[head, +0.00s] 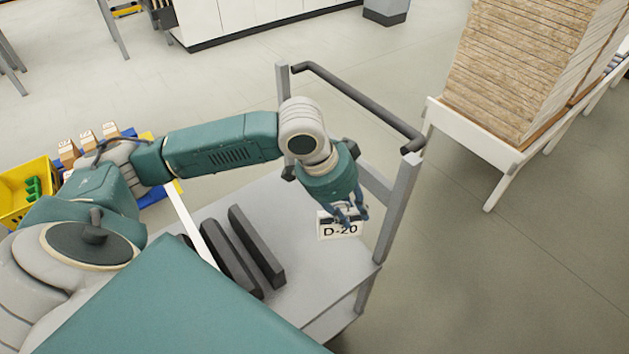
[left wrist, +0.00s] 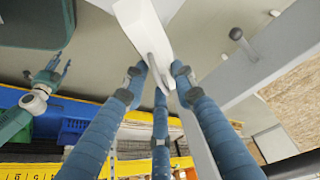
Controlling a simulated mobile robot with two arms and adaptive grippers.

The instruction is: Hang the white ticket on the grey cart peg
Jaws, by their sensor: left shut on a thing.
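The white ticket (head: 340,231), marked D-20, hangs from my left gripper (head: 352,212) over the right end of the grey cart (head: 310,255). The gripper is shut on the ticket's upper part. In the left wrist view the blue fingers (left wrist: 155,85) close around the ticket (left wrist: 140,25), seen nearly edge-on. A dark peg (left wrist: 236,34) sticks out from a grey cart post (left wrist: 265,55), to the right of the ticket and apart from it. I cannot make out the peg in the head view. My right gripper (left wrist: 50,72) is in the left wrist view, fingers spread and empty.
The cart's upright post (head: 398,205) and dark handle bar (head: 355,105) stand close beside my left gripper. Dark strips (head: 255,246) lie on the cart top. A white rack (head: 475,135) with stacked boards is at right. A yellow bin (head: 25,190) stands at left.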

